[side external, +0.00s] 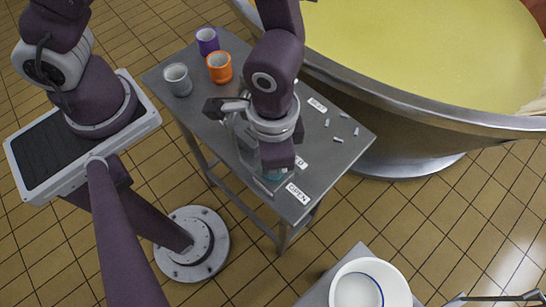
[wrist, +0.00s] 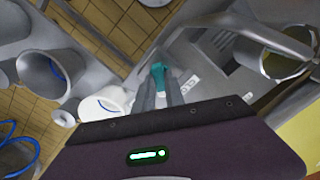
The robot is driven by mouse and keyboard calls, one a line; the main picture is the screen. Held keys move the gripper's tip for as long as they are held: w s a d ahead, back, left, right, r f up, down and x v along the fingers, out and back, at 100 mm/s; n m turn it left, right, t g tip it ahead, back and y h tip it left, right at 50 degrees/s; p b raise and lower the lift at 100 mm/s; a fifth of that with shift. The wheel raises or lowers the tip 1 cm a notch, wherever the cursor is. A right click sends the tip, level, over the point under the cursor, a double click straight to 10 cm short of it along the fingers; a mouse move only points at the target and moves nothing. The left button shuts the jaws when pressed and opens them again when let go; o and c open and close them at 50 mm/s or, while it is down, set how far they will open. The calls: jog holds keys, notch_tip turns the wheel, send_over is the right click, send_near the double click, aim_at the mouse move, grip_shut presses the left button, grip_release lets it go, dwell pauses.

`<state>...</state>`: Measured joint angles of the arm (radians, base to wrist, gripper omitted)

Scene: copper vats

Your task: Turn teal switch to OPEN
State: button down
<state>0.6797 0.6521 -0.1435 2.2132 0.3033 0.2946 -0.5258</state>
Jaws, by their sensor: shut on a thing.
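The teal switch (wrist: 158,76) shows in the wrist view between the tips of my gripper (wrist: 160,88), which is shut on it. In the side external view my gripper (side external: 276,172) points down over the grey table's front part, and a small bit of teal shows beside it. Most of the switch is hidden there by my arm. A white OPEN label (side external: 298,193) lies on the table near the front corner, to the right of my gripper. Another label (side external: 301,162), partly covered, lies farther back. The exact angle of the switch is hard to tell.
On the grey table (side external: 345,160) stand purple (side external: 207,41), orange (side external: 219,67) and grey (side external: 177,79) cups at the back left. Several small grey pieces lie at the right. A large vat (side external: 420,115) stands close behind. A white bowl (side external: 345,264) stands at the front right.

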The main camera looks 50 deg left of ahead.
jog(key=m, duration=0.5)
jog(key=shift+w+m, duration=0.1)
jog(key=shift+m, duration=0.2)
jog(key=m, duration=0.4)
jog(key=shift+m, duration=0.6)
jog(key=c, duration=1.4)
grip_release()
notch_tip(320, 180, up, 7)
jog(key=shift+r, duration=0.1)
